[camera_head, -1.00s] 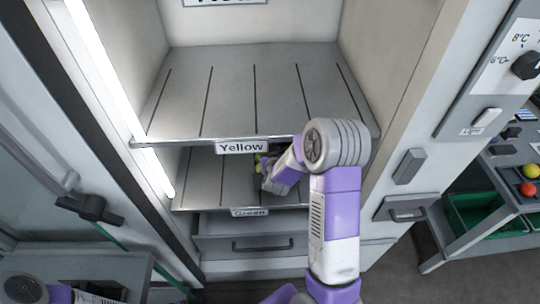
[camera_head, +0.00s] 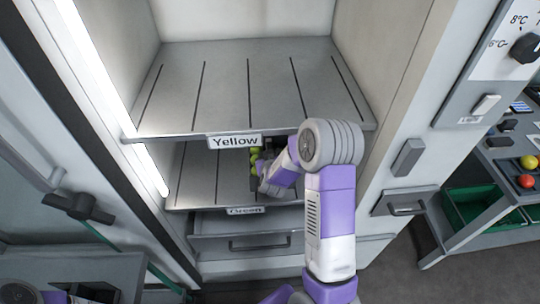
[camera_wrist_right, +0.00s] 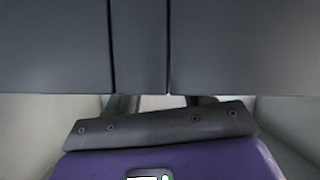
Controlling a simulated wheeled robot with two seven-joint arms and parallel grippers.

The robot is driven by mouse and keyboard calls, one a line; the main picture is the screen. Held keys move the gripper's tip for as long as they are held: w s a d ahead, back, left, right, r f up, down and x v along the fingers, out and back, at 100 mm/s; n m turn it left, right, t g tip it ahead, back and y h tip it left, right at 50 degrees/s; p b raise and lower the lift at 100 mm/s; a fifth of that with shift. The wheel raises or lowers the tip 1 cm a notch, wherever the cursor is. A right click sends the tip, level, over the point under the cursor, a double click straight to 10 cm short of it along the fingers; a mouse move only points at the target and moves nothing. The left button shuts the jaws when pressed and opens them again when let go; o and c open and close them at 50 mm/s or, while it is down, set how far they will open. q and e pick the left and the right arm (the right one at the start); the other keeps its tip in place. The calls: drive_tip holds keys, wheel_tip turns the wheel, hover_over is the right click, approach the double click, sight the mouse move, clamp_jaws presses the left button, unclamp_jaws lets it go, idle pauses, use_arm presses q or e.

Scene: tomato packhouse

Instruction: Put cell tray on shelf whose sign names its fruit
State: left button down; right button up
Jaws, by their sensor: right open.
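Several yellow-green fruits (camera_head: 254,161) show in the head view on the lower shelf (camera_head: 197,180), the one whose front sign reads Green (camera_head: 246,211). Their cell tray is mostly hidden behind my right gripper and forearm. My right gripper (camera_head: 262,185) reaches into this lower bay, close beside the fruits, and is open. In the right wrist view its fingers are partly hidden behind its own dark body, and no tray can be made out there. The upper shelf (camera_head: 225,95) is empty and its sign reads Yellow (camera_head: 234,141). My left gripper is out of the picture.
The upper shelf's edge hangs close above my right forearm. A drawer (camera_head: 250,243) is below the lower shelf. The cabinet's right wall (camera_head: 390,85) stands beside my arm. A side bench (camera_head: 510,165) holds red and yellow fruits over green crates. The open glass door is at left.

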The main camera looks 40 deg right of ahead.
drive_tip(key=shift+p+v, duration=2.15)
drive_tip(key=shift+v, duration=3.9)
drive_tip(key=s+a+f+n+g+y, duration=0.1)
drive_tip(key=s+a+f+g+y, duration=0.2)
drive_tip(key=a+f, duration=0.45)
drive_tip(key=s+a+f+g+y, duration=0.2)
drive_tip(key=a+f+y, duration=0.2)
drive_tip(key=a+f, duration=0.35)
drive_tip(key=s+a+f+n+g+y, duration=0.1)
drive_tip(key=s+a+f+g+y, duration=0.3)
drive_tip(key=s+a, duration=0.5)
wheel_tip(320, 180, down, 3)
drive_tip(key=shift+s+r+g, duration=0.2)
drive_tip(key=shift+s+g, duration=0.3)
drive_tip(key=shift+s, duration=0.5)
drive_tip(key=shift+d, duration=0.1)
